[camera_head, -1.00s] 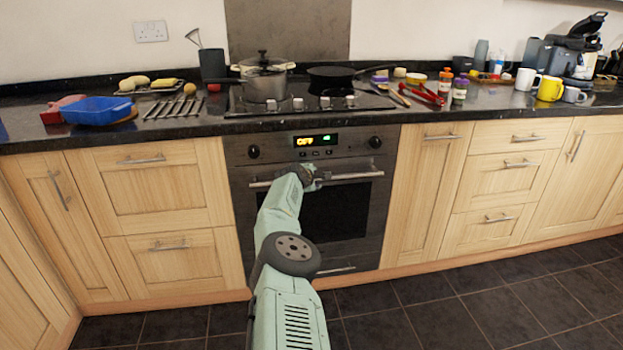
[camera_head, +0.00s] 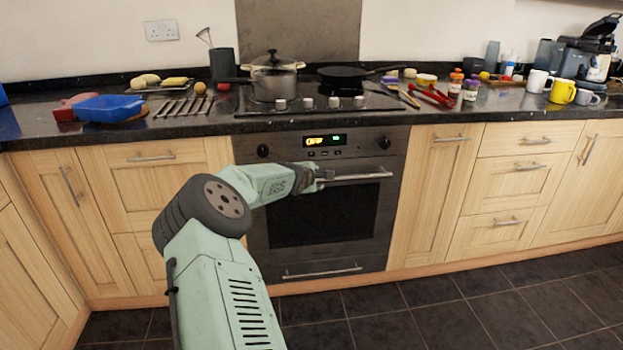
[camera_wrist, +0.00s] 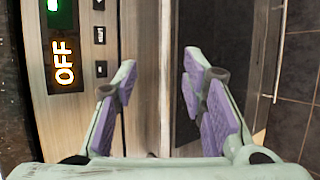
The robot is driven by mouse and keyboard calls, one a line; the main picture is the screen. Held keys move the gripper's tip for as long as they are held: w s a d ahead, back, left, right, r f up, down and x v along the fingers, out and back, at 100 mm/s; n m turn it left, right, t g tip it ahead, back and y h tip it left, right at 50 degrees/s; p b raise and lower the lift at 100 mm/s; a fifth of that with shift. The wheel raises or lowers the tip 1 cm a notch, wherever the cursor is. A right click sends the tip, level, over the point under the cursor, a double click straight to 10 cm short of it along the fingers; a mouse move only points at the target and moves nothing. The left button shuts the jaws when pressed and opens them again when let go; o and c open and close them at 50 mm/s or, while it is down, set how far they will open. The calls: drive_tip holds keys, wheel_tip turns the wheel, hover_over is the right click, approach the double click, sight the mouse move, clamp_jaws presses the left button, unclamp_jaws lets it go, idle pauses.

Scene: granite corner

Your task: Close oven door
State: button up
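The oven (camera_head: 325,215) is built in under the hob. Its dark glass door looks upright and shut or nearly shut; I cannot tell whether a small gap remains at the top. The door's bar handle (camera_head: 360,177) runs across its top, its left part hidden by my gripper (camera_head: 315,178). In the wrist view, my gripper (camera_wrist: 158,75) has its two purple-padded fingers apart, with a pale bar or edge, probably the handle, in line between them. Contact is not clear. The door glass (camera_wrist: 225,40) shows beyond the right finger.
The control panel (camera_head: 322,146) above the door shows "OFF". A pot (camera_head: 273,78) and a pan (camera_head: 345,76) stand on the hob. Wooden cabinets (camera_head: 430,190) flank the oven. The tiled floor (camera_head: 440,310) in front is clear.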

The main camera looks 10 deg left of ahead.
drive_tip(key=shift+v, duration=1.55)
